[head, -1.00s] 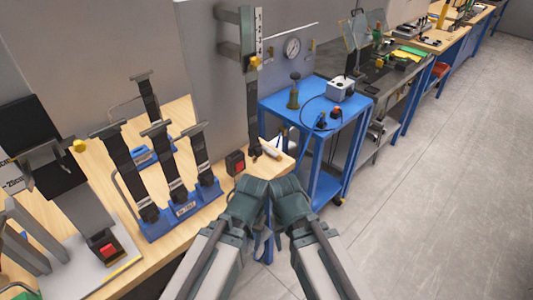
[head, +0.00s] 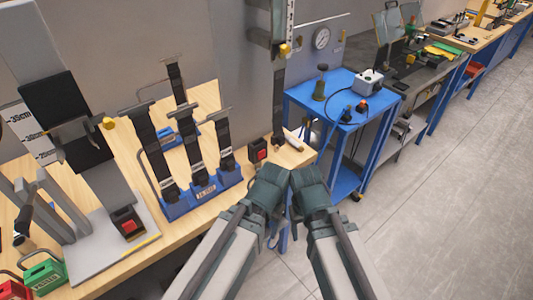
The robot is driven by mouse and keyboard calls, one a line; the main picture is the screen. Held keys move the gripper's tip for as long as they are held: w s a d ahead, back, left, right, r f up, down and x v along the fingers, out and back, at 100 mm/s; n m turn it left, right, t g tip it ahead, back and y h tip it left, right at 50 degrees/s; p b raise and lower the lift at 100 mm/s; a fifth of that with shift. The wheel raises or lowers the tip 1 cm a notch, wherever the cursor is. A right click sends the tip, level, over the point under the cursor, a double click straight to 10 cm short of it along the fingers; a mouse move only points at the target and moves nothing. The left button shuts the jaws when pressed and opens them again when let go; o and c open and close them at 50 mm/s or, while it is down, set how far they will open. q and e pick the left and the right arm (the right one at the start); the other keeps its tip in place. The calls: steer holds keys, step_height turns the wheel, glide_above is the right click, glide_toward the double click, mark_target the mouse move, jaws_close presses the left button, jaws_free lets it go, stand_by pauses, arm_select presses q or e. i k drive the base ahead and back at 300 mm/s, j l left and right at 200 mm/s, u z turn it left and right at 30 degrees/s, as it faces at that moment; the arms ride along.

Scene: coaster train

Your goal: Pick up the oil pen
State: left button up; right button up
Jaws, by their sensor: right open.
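A small pale stick with a darker end, which looks like the oil pen (head: 294,142), lies near the right end of the wooden workbench (head: 228,203). My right gripper (head: 309,188) is in the lower middle, nearer to me than the pen and apart from it. It is open and nothing shows in it. My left gripper (head: 268,187) is close beside it on the left. Its fingers are hidden, so I cannot tell its state.
A small red-and-black box (head: 258,150) stands just left of the pen. A blue rack (head: 203,191) with upright dark tools is further left. A blue cart (head: 340,114) stands behind the bench's right end. Grey floor (head: 440,190) is clear on the right.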

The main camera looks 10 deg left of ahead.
mark_target(298, 145)
steer(key=l, duration=0.65)
steer(key=i+l+z, duration=0.1)
steer(key=l, duration=0.55)
steer(key=i+l, duration=0.15)
steer(key=l, duration=0.45)
steer(key=k+l+z, duration=0.05)
